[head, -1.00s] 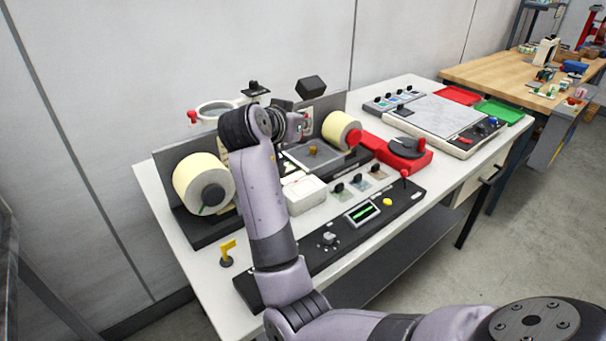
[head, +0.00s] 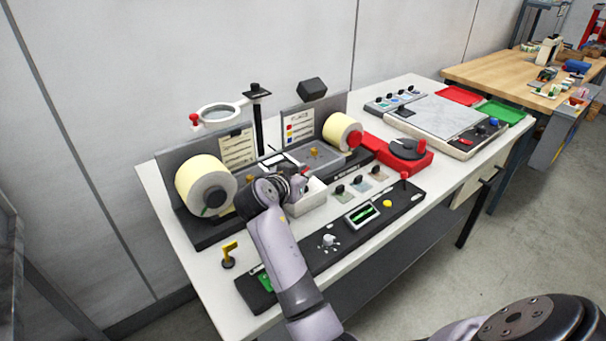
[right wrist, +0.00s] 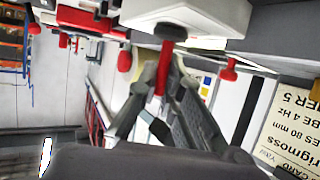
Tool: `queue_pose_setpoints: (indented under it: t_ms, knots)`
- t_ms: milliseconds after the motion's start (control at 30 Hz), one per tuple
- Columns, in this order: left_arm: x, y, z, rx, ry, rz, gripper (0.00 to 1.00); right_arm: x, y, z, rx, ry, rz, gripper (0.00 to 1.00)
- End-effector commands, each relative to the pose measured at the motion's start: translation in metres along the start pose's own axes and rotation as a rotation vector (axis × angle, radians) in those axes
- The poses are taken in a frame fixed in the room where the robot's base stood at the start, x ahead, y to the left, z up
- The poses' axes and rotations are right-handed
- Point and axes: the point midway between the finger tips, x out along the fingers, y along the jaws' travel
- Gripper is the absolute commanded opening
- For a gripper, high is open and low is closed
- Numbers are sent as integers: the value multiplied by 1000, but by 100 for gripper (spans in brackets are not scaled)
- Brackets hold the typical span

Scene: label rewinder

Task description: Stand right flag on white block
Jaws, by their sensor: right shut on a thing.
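The white block (head: 311,197) stands between the rewinder and the black control panel, partly hidden by my right gripper (head: 298,186). The right wrist view shows the block's white side (right wrist: 205,14) at the top. My right gripper (right wrist: 160,92) is shut on a red flag (right wrist: 162,70) with a round black base (right wrist: 171,32). That base is close to the white block; I cannot tell whether they touch. The flag is mostly hidden in the head view. A yellow flag (head: 230,250) stands upright on the table at left. My left gripper is not in view.
Label rolls (head: 205,185) and (head: 340,131) flank the rewinder. A magnifier (head: 218,113) and a black post (head: 258,120) rise behind the gripper. The control panel (head: 345,240) lies in front, with a red-topped lever (head: 404,178) at its right end.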

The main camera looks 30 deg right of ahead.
Motion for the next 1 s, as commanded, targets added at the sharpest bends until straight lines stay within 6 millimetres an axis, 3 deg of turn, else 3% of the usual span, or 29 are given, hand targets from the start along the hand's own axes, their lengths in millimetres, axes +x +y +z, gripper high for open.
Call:
queue_pose_setpoints:
  t_ms: [233,267,533,1000]
  knots:
    - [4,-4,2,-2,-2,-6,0,2,0,4,0,-1,0,0]
    - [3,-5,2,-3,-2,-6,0,1,0,3,0,0,0,9]
    - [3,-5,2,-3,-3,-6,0,1,0,3,0,-1,0,27]
    - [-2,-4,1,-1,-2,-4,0,0,0,-3,0,0,0,27]
